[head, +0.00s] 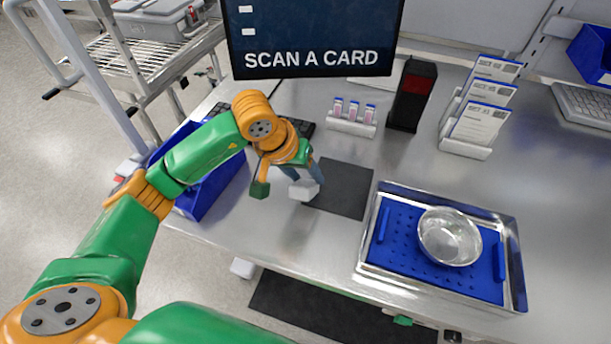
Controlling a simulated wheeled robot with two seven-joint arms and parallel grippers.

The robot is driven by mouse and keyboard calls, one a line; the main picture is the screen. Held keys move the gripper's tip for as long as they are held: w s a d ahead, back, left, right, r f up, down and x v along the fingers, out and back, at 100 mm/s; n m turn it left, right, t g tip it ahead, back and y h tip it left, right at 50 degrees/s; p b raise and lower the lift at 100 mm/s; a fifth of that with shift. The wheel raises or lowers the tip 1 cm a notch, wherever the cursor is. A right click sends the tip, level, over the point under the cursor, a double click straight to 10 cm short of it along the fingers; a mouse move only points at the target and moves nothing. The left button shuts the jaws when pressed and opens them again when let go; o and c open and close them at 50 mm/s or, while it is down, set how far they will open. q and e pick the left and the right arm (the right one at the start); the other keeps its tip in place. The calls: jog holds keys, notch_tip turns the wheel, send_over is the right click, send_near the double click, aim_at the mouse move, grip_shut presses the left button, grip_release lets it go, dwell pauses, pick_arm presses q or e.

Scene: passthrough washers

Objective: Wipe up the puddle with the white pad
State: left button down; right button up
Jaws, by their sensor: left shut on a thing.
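My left gripper (282,189) is over the steel table, left of its middle, at the left edge of a dark mat. It is shut on the white pad (304,190), a small white block at the fingertips; the fingers hide part of it. A green fingertip shows on the left side. I cannot tell whether the pad touches the table. I cannot make out the puddle on the shiny surface. A small green part, possibly of my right gripper (402,320), shows at the table's front edge; its jaws are not visible.
A steel tray (366,268) with a blue perforated insert and a metal bowl (449,237) stands right. A blue bin (206,203) is behind my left arm. A vial rack (352,128), black scanner (411,96) and card holder (466,149) stand behind. The dark mat (345,190) is bare.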

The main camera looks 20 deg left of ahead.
pick_arm(q)
jog(key=shift+p+v, duration=0.4)
jog(key=shift+v, duration=0.7)
jog(key=shift+w+d+r+p, duration=0.1)
jog(key=shift+w+r+p, duration=0.25)
jog(key=shift+r+p, duration=0.35)
jog(key=shift+s+r, duration=0.1)
jog(key=shift+r, duration=0.2)
